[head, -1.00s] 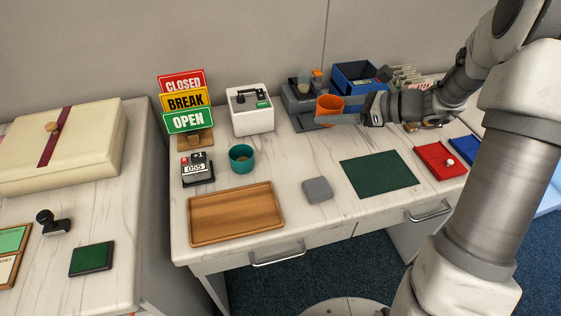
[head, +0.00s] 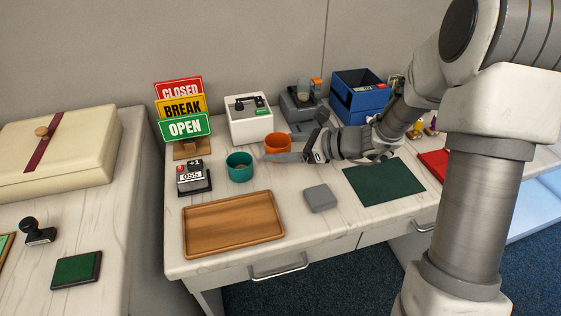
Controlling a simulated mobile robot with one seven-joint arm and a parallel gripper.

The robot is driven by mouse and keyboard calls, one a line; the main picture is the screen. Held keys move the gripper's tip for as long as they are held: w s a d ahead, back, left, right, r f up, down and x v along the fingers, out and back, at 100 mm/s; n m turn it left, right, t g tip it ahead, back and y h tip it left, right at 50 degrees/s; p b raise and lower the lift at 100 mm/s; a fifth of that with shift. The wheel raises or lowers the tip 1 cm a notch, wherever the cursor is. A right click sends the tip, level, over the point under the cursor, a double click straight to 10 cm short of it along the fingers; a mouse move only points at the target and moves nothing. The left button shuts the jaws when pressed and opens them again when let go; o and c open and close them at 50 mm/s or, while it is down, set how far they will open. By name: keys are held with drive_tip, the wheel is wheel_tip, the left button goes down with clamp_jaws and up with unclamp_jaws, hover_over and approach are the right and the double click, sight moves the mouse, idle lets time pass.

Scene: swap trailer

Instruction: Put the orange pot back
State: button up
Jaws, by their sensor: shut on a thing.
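The orange pot (head: 277,142) is a small open cup behind and to the right of the teal pot (head: 239,167). My gripper (head: 291,157) reaches in from the right and is shut on the orange pot at its near right side. The pot looks upright. I cannot tell whether its base touches the counter or hangs just above it. The wooden tray (head: 190,248) lies in front of the teal pot and looks empty.
A white device (head: 250,128) stands behind the orange pot, and a grey machine (head: 300,108) behind right. Blue bins (head: 358,108), a grey block (head: 320,198), a green mat (head: 385,183), a counter (head: 180,276) and sign boards (head: 184,127) surround it. Counter between block and pot is clear.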

sight(281, 167)
drive_tip(key=shift+f+b, duration=0.7)
drive_tip(key=shift+f, duration=1.15)
drive_tip(key=shift+f, duration=0.15)
drive_tip(key=o, duration=1.3)
drive_tip(key=shift+c, duration=0.2)
